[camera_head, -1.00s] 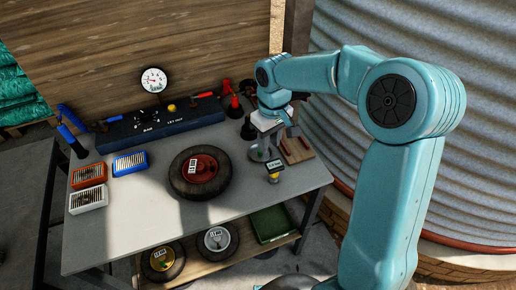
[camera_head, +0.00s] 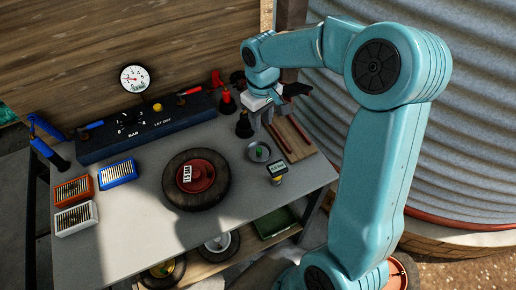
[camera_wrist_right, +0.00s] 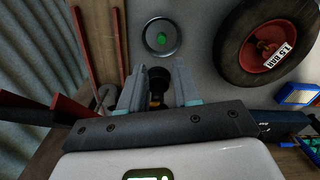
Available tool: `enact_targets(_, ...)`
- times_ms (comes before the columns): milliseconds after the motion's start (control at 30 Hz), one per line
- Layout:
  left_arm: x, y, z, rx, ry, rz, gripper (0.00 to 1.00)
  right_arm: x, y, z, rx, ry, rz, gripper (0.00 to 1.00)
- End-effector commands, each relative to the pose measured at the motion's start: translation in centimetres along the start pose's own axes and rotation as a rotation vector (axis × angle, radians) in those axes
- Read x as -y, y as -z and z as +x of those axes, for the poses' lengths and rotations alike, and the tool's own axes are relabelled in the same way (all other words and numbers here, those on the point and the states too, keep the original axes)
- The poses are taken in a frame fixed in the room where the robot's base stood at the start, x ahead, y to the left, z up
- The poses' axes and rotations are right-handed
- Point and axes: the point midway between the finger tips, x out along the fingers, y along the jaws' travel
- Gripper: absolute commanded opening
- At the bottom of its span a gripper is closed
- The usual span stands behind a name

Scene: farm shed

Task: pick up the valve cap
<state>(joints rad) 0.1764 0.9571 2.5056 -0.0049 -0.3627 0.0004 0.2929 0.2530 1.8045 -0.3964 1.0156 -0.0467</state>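The valve cap appears to be the small green piece (camera_head: 259,152) in a round grey dish (camera_head: 252,157) on the bench, right of the wheel. In the right wrist view the green cap (camera_wrist_right: 162,38) lies in the dish (camera_wrist_right: 148,47), beyond the fingertips. My right gripper (camera_head: 268,118) hangs behind the dish in the head view, apart from the cap. In the wrist view its two fingers (camera_wrist_right: 158,78) are spread with nothing held. A dark object with a yellowish part shows in the gap behind them. My left gripper is not in view.
A wheel (camera_head: 172,192) lies left of the dish. A small gauge (camera_head: 277,170) stands in front, a wooden board with red rods (camera_head: 300,147) lies right. Black and red cones (camera_head: 244,126) stand behind near the gripper. Bit boxes (camera_head: 118,172) are at left.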

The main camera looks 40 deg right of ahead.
Motion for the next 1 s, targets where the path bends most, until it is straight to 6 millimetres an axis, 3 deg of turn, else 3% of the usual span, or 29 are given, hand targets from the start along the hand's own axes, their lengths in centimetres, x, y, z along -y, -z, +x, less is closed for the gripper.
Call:
enact_targets(100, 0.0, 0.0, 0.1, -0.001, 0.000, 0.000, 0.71, 0.1, -0.3, 3.2, 0.007, 0.001, -0.001, 0.32)
enact_targets(300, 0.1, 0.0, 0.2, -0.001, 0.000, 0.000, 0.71, 0.1, -0.2, 6.6, 0.004, 0.001, 0.000, 0.32)
enact_targets(467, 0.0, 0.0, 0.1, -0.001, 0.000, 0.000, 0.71, 0.1, 0.0, 7.7, 0.002, 0.000, -0.001, 0.32)
enact_targets(800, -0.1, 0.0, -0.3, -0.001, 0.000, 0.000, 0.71, 0.3, 0.7, 12.3, 0.002, 0.001, -0.001, 0.32)
enact_targets(1000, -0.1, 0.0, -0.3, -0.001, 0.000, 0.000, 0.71, 0.3, 0.7, 12.6, 0.000, 0.000, -0.001, 0.32)
